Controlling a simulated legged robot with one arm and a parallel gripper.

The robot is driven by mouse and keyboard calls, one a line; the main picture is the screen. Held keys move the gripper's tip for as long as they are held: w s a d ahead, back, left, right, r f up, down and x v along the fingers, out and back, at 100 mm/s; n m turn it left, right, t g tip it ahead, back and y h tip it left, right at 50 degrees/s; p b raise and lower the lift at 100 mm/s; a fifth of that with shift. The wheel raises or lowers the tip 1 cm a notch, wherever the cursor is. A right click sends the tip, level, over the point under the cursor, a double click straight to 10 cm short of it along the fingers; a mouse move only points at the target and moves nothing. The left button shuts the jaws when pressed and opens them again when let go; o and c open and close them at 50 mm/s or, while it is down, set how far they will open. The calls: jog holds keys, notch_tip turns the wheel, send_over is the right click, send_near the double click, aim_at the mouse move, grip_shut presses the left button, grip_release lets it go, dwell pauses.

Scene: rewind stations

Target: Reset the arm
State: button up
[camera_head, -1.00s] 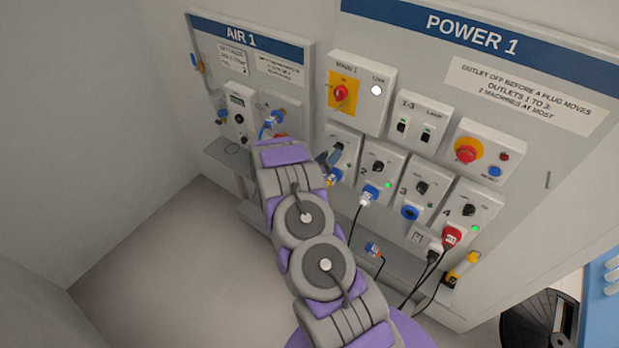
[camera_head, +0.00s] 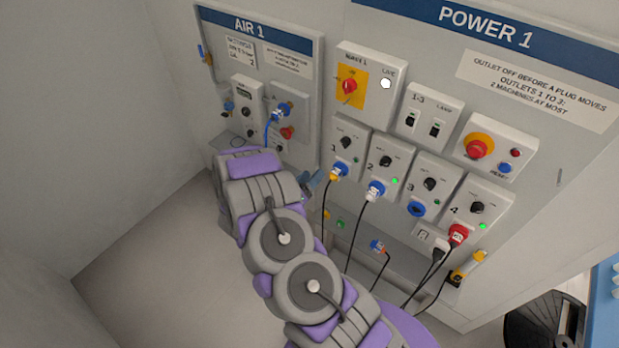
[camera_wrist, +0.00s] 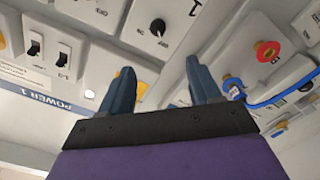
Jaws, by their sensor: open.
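My gripper shows in the wrist view (camera_wrist: 160,90) with its two dark blue fingers apart and nothing between them. The arm is bent in front of the AIR 1 and POWER 1 panels. Outlet 1 (camera_head: 346,147) has a dark knob and a yellow-collared plug (camera_head: 338,172) in it. In the wrist view a dark knob on a white box (camera_wrist: 157,28) lies beyond the fingers, apart from them.
The POWER 1 panel (camera_head: 560,165) has outlet 2 (camera_head: 386,163) with a blue plug, outlet 3 with an empty blue socket (camera_head: 416,209), and outlet 4 with a red plug (camera_head: 458,234). Cables hang below. A loose blue plug (camera_head: 377,246) is lower down. Floor at left is clear.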

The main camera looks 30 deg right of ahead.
dwell(0.4)
jog(key=w+a+t+y+b, duration=0.2)
jog(key=w+a+y+b, duration=0.2)
jog(key=w+a+y, duration=0.8)
jog(key=s+a+r+n+y+b, duration=0.1)
jog(key=s+a+r+y, duration=0.15)
jog(key=a, duration=0.25)
jog(key=s+a+r+n+g+y+b, duration=0.1)
jog(key=s+a+r+y+b, duration=0.1)
jog(key=s+a, duration=0.3)
jog(key=s+a+r+n+y+b, duration=0.1)
jog(key=s+a+r+n+y, duration=0.15)
jog(key=a, duration=0.35)
jog(key=s+a+r+n+g+b, duration=0.1)
jog(key=s+r+g+b, duration=0.2)
jog(key=s, duration=1)
jog(key=s+d+g+h+b, duration=0.1)
jog(key=s+d+g, duration=0.2)
jog(key=s, duration=0.9)
jog(key=s+d+g+h+b, duration=0.1)
jog(key=s+d, duration=0.5)
jog(key=s, duration=0.7)
jog(key=g+b, duration=0.1)
jog(key=g, duration=0.1)
jog(key=shift+f+g, duration=0.3)
jog(key=shift+g, duration=0.1)
